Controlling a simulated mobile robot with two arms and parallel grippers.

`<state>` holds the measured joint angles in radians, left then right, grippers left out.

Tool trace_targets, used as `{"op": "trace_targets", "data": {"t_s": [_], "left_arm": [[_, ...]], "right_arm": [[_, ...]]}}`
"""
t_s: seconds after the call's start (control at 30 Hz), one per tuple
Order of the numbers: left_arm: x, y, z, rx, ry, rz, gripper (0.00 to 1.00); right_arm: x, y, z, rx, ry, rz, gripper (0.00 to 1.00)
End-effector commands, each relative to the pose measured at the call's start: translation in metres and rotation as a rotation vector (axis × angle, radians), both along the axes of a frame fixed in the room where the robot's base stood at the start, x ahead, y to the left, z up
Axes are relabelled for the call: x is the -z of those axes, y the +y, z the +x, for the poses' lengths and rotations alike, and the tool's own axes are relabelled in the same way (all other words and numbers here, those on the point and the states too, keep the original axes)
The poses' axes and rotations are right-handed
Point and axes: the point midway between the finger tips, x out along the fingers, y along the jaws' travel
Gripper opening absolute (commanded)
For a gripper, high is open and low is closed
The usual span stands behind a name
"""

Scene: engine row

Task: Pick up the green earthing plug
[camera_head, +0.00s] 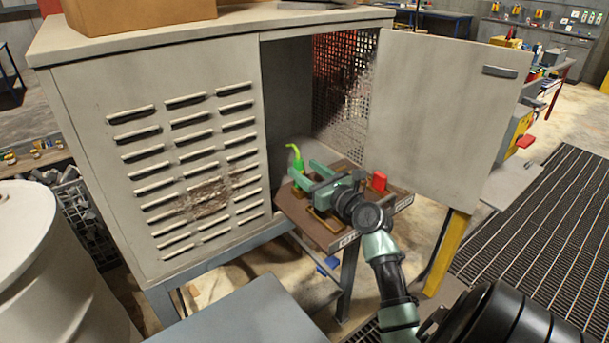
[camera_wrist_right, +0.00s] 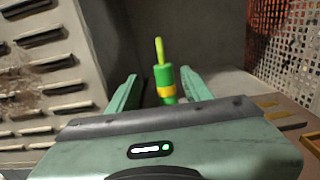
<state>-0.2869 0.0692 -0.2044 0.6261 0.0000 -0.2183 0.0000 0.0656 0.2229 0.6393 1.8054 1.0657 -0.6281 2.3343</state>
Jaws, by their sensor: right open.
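The green earthing plug (camera_head: 297,158) stands upright on a brown shelf (camera_head: 318,236) in the open part of the grey cabinet. It has a thin light green top and, in the right wrist view, a yellow band around its green body (camera_wrist_right: 164,76). My right gripper (camera_head: 302,176) reaches in over the shelf from the right. Its fingers are open and empty. In the right wrist view the plug shows between and beyond the two fingertips (camera_wrist_right: 158,82). Its lower end is hidden behind my gripper. My left gripper is not in view.
A red object (camera_head: 378,181) stands on the shelf right of my gripper. The cabinet's open door (camera_head: 445,115) is at the right, its louvred panel (camera_head: 190,170) at the left. Perforated mesh (camera_head: 345,95) lies behind. A white drum (camera_head: 40,260) stands at the lower left.

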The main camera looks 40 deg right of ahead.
Motion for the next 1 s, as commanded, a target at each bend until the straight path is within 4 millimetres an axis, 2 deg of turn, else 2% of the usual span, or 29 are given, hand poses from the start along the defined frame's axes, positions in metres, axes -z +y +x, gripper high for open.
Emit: {"op": "trace_targets", "data": {"t_s": [0.03,0.1,0.23,0.4,0.53,0.63,0.8,1.0], "left_arm": [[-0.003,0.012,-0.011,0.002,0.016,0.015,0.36],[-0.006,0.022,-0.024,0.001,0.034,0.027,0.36],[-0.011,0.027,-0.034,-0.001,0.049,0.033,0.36],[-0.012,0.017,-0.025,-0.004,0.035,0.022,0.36],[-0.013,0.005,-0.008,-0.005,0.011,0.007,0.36],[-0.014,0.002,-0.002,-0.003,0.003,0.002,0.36],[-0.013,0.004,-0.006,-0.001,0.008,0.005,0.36],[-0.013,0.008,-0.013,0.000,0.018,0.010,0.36]], "right_arm": [[-0.003,-0.002,0.006,0.000,-0.001,0.000,0.50],[-0.006,-0.004,0.016,-0.001,0.000,-0.001,0.50],[-0.007,-0.008,0.036,-0.003,0.000,0.000,0.50],[-0.005,-0.009,0.050,-0.002,0.001,-0.002,0.50],[-0.004,-0.009,0.051,-0.002,0.001,-0.002,0.50],[-0.004,-0.009,0.051,-0.002,0.001,-0.002,0.50],[-0.004,-0.009,0.051,-0.003,0.001,-0.002,0.02],[-0.005,-0.009,0.051,-0.002,0.000,-0.002,0.00]]}}
